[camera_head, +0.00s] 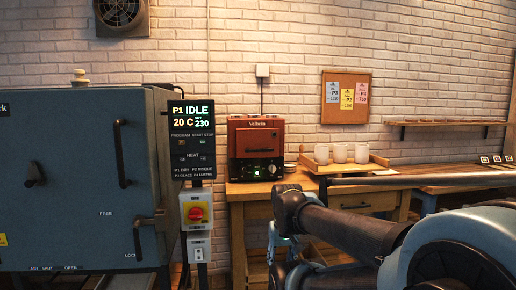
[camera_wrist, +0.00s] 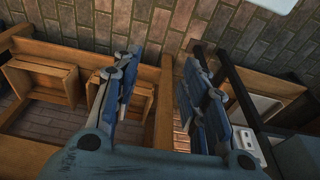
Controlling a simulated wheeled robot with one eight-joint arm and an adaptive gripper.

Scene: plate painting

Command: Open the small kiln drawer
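The small red kiln (camera_head: 256,143) stands on a wooden bench against the brick wall in the head view. Its front has a dark handle (camera_head: 262,150) and a black lower panel (camera_head: 262,170) with a lit green display and knobs. It looks closed; I cannot tell exactly which part is the drawer. My gripper (camera_head: 280,242) is low in front of the bench, below and to the right of the kiln, partly hidden by my arm. In the wrist view my gripper (camera_wrist: 161,62) has its two blue fingers spread apart with nothing between them. The kiln is not recognisable there.
A large grey kiln (camera_head: 75,185) and its control panel (camera_head: 192,140) stand left. A wooden tray (camera_head: 375,160) with white cups (camera_head: 340,152) is right of the red kiln. Wooden crates (camera_wrist: 42,78) and bench timbers (camera_wrist: 165,110) lie close to the fingers in the wrist view.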

